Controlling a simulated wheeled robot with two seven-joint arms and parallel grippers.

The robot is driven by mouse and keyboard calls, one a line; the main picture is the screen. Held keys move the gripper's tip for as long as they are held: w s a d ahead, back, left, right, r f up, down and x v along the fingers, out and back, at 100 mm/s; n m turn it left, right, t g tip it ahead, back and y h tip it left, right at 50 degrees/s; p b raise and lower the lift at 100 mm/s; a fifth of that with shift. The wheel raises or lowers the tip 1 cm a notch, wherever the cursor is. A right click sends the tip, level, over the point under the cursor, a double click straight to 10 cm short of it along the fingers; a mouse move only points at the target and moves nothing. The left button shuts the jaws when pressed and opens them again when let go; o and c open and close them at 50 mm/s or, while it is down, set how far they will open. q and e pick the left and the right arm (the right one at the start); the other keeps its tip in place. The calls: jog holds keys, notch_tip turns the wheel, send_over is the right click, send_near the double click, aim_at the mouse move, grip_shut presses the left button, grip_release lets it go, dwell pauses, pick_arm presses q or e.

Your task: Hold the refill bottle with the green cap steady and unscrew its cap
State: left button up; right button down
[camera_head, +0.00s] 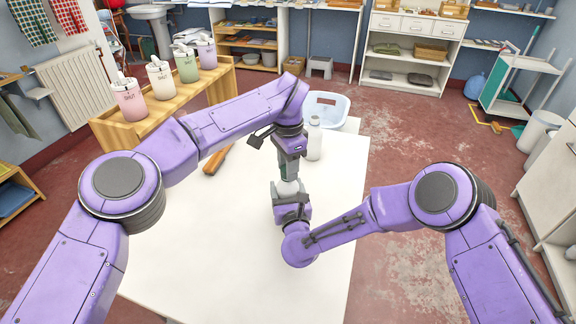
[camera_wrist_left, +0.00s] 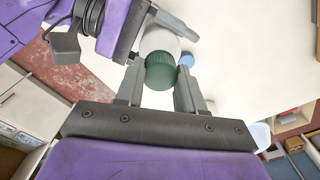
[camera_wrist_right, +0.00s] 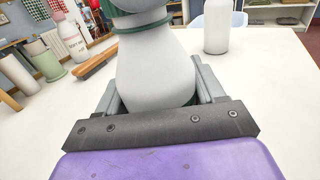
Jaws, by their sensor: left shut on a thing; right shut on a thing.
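The refill bottle is white (camera_wrist_right: 155,66) and stands upright over the white table, its body between the fingers of my right gripper (camera_head: 290,197), which is shut on it. Its green cap (camera_wrist_left: 161,71) sits on the neck. My left gripper (camera_head: 287,168) comes from above and is shut on the cap, with a finger on either side of it in the left wrist view. In the head view the cap is mostly hidden by my left gripper. I cannot tell whether the cap has turned.
Another white bottle (camera_head: 314,140) stands on the table just behind and to the right. A brown wooden-handled thing (camera_head: 217,159) lies at the left. The table's front is clear.

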pick_arm(q)
jog(key=shift+r, duration=0.15)
dwell(0.5)
jog(key=shift+r, duration=1)
jog(key=shift+r, duration=2)
pick_arm(e)
jog(key=shift+c, duration=0.2)
grip_release()
